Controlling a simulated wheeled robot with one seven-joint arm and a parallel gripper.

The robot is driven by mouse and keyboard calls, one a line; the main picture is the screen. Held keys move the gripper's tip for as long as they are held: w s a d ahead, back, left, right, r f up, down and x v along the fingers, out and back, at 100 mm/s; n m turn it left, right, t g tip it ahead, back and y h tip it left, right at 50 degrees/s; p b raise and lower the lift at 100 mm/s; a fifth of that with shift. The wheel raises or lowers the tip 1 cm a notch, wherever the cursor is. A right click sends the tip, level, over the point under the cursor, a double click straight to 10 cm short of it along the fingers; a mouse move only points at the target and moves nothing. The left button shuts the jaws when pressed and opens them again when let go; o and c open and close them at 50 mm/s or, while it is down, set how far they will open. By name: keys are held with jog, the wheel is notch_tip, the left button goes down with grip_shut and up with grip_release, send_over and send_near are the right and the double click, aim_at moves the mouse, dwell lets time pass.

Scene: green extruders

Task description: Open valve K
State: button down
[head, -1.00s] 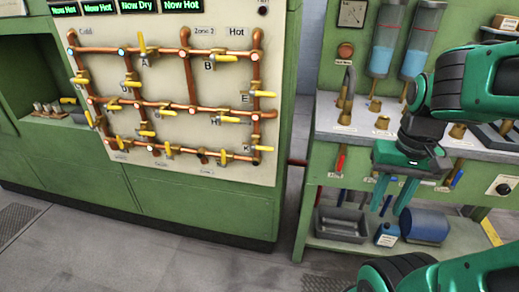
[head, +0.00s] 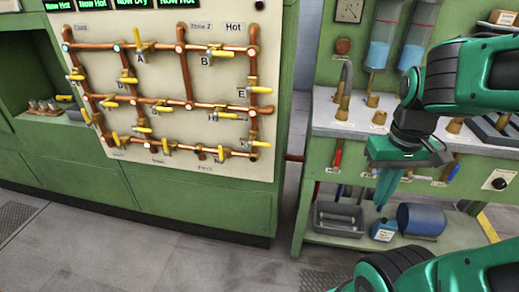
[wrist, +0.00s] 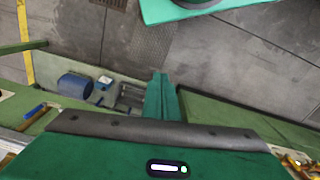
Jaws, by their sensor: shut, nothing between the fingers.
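Valve K (head: 240,154) is at the lower right of the copper pipe grid on the cream panel (head: 200,75) in the head view. Its small yellow handle lies roughly along the pipe, slightly tilted; its exact angle is hard to tell at this size. My gripper (head: 381,203) is to the right of valve K, well apart from it, pointing down in front of the workbench. Its teal fingers are together with nothing between them. The shut fingers also show in the wrist view (wrist: 160,80). Valve K cannot be made out in the wrist view.
Several other yellow-handled valves crowd the panel, such as valve E (head: 258,90) above valve K. The green workbench (head: 325,128) stands to the right. Its lower shelf holds a grey tray (head: 338,218) and a blue drum (head: 420,219). The floor (head: 180,252) before the panel is clear.

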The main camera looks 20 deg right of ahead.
jog(key=w+a+f+n+h, duration=0.1)
jog(key=w+a+n, duration=0.1)
jog(key=w+n, duration=0.6)
jog(key=n+t+h, duration=0.2)
jog(key=n+t, duration=0.4)
jog(key=n, duration=2)
send_near(260, 144)
jog(key=s+a+f, duration=0.2)
jog(key=s+f, duration=0.2)
jog(key=s, duration=0.1)
jog(key=shift+w, duration=0.15)
jog(key=w+d+f, duration=0.4)
jog(key=w, duration=0.3)
jog(key=shift+f, duration=0.25)
